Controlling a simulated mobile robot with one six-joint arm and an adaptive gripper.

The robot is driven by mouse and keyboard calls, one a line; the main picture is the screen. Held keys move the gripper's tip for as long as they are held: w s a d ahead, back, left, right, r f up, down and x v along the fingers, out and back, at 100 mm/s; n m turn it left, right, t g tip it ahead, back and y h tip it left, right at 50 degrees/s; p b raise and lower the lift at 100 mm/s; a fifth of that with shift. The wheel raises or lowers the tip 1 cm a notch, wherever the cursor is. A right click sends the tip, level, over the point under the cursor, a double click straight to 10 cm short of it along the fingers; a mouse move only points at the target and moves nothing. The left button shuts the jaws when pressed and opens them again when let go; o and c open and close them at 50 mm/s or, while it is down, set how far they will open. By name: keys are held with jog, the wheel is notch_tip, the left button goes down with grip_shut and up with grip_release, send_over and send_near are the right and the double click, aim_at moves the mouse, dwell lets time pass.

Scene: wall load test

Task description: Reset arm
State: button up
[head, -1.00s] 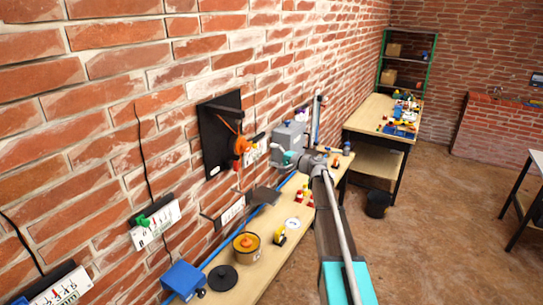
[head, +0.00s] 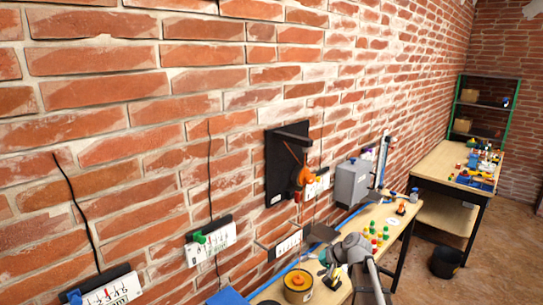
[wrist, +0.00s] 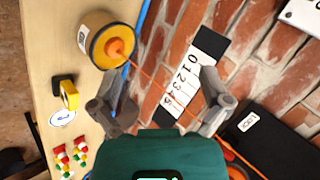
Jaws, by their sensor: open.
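My gripper (head: 324,258) is low in the head view, beside the yellow-topped round container (head: 298,282) at the wall bench. In the wrist view my gripper (wrist: 160,76) has its two grey fingers spread wide with nothing clamped between them. An orange cord (wrist: 160,72) crosses the picture between the fingers, from the orange knob of the round container (wrist: 112,45) toward the lower right. I cannot tell whether the cord touches a finger. A white numbered scale (wrist: 180,92) on the brick wall shows beyond the fingers.
The black wall panel with an orange part (head: 287,165) and a grey box (head: 353,182) stand along the wall. Red, yellow and green pieces (head: 376,237) lie on the narrow bench (head: 398,222). A second table (head: 452,160) and black bin (head: 446,262) are at right.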

jog(key=s+d+f+n+g+h+b, duration=0.1)
jog(key=s+f+h, duration=0.3)
jog(key=s, duration=0.5)
jog(key=s+d+f+n+g+h+b, duration=0.1)
jog(key=s+d+f+g+h+b, duration=0.1)
jog(key=s+f, duration=0.4)
jog(key=s+g+h+b, duration=0.1)
jog(key=s+h, duration=0.1)
jog(key=s, duration=0.2)
jog(key=shift+s+d+f+n+b, duration=0.15)
jog(key=shift+d+f+n+b, duration=0.15)
jog(key=shift+d+f+n, duration=0.1)
